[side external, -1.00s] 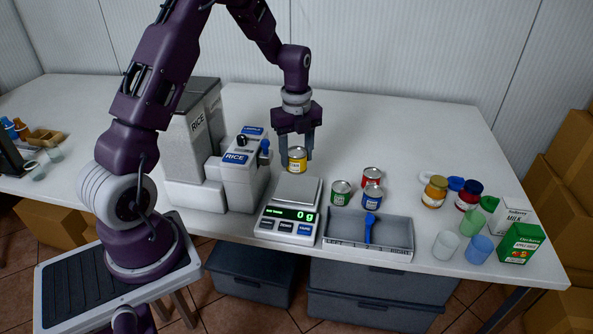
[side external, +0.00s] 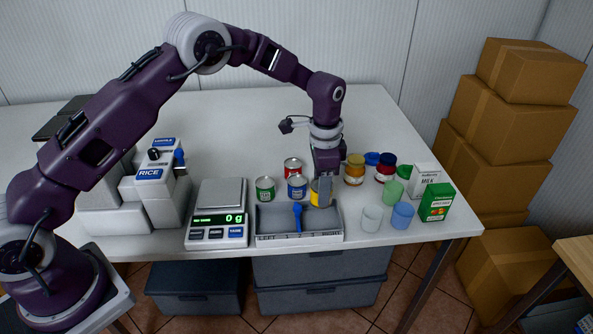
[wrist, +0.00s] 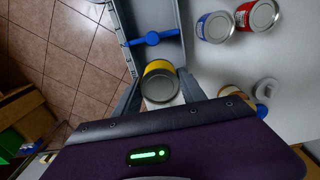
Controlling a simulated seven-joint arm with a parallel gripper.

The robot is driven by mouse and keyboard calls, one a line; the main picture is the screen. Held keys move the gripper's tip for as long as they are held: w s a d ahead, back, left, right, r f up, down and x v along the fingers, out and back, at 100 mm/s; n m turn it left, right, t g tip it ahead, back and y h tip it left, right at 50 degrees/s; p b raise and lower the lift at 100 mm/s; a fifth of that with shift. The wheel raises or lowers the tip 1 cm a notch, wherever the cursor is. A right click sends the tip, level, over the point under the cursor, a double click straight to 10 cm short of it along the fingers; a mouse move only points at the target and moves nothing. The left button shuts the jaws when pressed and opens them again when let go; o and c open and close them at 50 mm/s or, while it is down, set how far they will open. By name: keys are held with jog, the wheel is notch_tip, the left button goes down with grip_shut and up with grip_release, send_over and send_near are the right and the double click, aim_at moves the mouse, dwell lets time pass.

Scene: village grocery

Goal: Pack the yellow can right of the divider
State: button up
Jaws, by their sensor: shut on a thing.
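My gripper (side external: 322,196) is shut on the yellow can (side external: 314,193), mostly hidden by the fingers in the side view. In the wrist view the yellow can (wrist: 160,82) sits between both fingers. It is at the right part of the grey tray (side external: 262,222), right of the blue divider (side external: 298,213). The divider also shows in the wrist view (wrist: 152,39), apart from the can. The tray is labelled LEFT and RIGHT on its front. I cannot tell whether the can touches the tray floor.
A blue can (side external: 297,188), a red can (side external: 292,168) and a green can (side external: 265,189) stand behind the tray. The scale (side external: 217,215) reads 0 g at left. Jars (side external: 354,170), cups (side external: 402,215) and cartons (side external: 437,202) stand close on the right.

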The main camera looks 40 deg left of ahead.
jog(key=shift+f, duration=3.35)
jog(key=shift+f, duration=0.35)
jog(key=o, duration=1.8)
jog(key=shift+r, duration=4)
